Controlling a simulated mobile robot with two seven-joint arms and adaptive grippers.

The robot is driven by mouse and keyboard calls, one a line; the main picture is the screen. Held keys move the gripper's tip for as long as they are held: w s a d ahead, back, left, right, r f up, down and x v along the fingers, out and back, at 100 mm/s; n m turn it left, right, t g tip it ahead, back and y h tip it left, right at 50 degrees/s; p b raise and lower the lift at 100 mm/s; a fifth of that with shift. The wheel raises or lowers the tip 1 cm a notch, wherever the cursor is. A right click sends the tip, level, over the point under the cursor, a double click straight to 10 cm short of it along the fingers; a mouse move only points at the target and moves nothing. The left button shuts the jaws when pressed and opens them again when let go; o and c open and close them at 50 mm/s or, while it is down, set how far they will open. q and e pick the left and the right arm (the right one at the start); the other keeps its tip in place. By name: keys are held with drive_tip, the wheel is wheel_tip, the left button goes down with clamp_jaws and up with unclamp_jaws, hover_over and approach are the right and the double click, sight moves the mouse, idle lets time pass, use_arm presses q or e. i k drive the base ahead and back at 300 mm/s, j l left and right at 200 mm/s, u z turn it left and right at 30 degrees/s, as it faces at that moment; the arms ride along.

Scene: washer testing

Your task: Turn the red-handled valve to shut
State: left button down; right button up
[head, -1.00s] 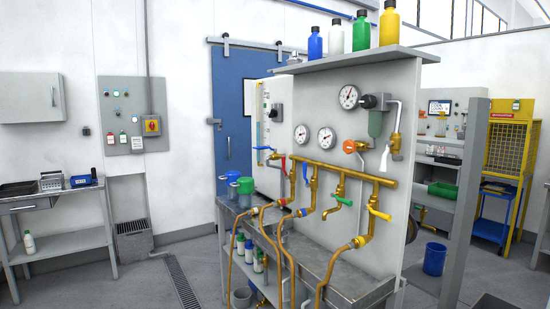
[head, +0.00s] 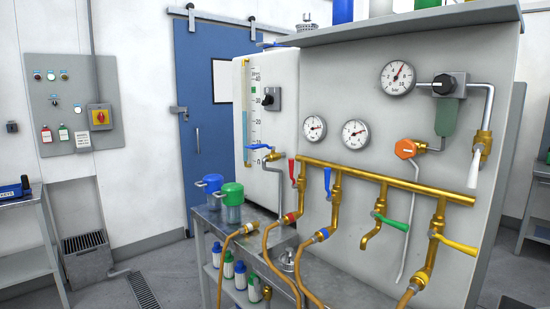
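The red-handled valve (head: 291,172) is at the left end of the brass pipe on the grey test panel. Its red lever hangs roughly upright, close to the vertical brass branch below the pipe. A hose with a red collar (head: 289,218) joins the bottom of that branch. Neither of my grippers shows in the head view.
Valves with blue (head: 327,180), green (head: 391,221) and yellow (head: 456,244) levers sit to the right along the brass pipe (head: 400,182). Brown hoses hang in front of the metal bench (head: 330,272). Pots with blue and green (head: 232,190) lids stand at left. Floor at lower left is mostly clear.

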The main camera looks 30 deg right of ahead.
sight(294, 186)
drive_tip(key=i, duration=1.2)
